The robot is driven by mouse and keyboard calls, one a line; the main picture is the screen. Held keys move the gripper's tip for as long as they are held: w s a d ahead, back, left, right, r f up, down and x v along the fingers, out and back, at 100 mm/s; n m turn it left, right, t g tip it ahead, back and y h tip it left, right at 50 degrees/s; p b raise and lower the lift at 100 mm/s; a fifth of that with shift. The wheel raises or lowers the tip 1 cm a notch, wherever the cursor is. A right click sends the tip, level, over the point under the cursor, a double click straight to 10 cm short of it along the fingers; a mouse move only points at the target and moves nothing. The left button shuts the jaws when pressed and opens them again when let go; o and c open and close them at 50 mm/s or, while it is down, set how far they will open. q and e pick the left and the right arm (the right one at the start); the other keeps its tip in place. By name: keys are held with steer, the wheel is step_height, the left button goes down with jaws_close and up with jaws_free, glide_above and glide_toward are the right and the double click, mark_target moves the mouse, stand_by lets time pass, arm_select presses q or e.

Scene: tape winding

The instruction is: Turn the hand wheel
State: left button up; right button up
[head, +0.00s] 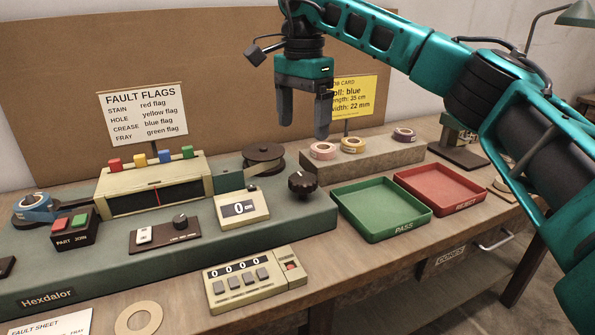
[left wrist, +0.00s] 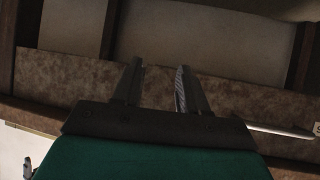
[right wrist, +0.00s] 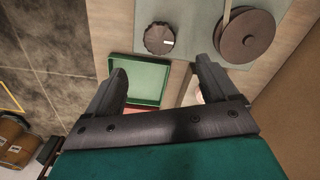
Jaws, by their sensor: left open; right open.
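The hand wheel (head: 302,185) is a black, lobed wheel at the right end of the green machine bed (head: 310,212). The right wrist view also shows the wheel (right wrist: 160,38), with a pale mark on its right side. My right gripper (head: 303,127) is open and empty, pointing down, well above the bench and apart from the wheel. In the right wrist view the wheel lies beyond the gap between the fingertips (right wrist: 162,68). My left gripper (left wrist: 158,68) is open and empty in the left wrist view, facing a brown mottled panel; it is not in the head view.
A dark reel (head: 263,158) stands behind the wheel. A counter (head: 241,209) sits left of it. The green PASS tray (head: 380,207) and red REJECT tray (head: 440,188) lie to the right. Tape rolls (head: 352,145) stand on a block behind. A job card (head: 356,95) stands behind my right gripper.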

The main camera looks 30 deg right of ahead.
mark_target(302, 178)
step_height(302, 178, down, 10)
steer(key=shift+s+f+b, duration=0.1)
steer(key=shift+b, duration=0.95)
steer(key=shift+f, duration=0.65)
steer(key=c, duration=1.1)
